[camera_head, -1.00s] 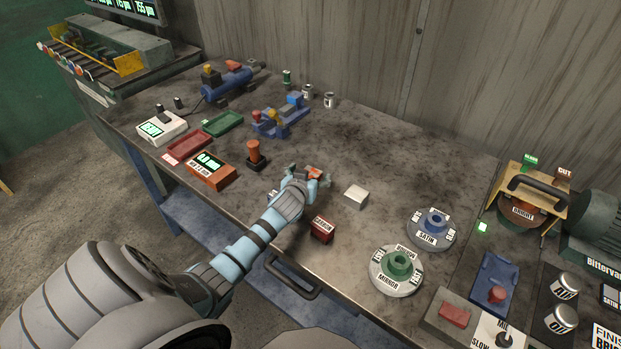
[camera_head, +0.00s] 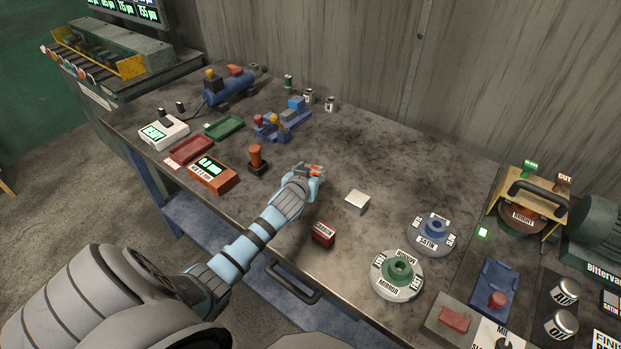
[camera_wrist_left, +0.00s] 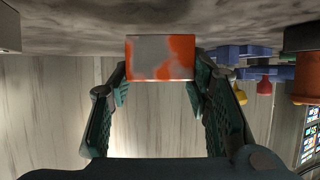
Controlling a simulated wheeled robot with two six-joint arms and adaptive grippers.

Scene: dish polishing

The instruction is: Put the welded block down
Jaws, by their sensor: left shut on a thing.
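The welded block shows in the left wrist view (camera_wrist_left: 160,58) as a grey box with orange patches. In the head view its orange part (camera_head: 316,169) shows at the end of my left arm, over the middle of the bench. My left gripper (camera_head: 313,173) is shut on the block. In the left wrist view its fingers (camera_wrist_left: 160,88) flank the block's two sides. The block appears at or close to the bench top; I cannot tell if it touches. My right gripper is not in view.
A pale block (camera_head: 357,201) lies just right of the gripper, and a dark red box (camera_head: 322,234) stands nearer the edge. An orange-handled stamp (camera_head: 256,158) is to the left. Mirror (camera_head: 398,290) and satin (camera_head: 420,247) wheels stand at right.

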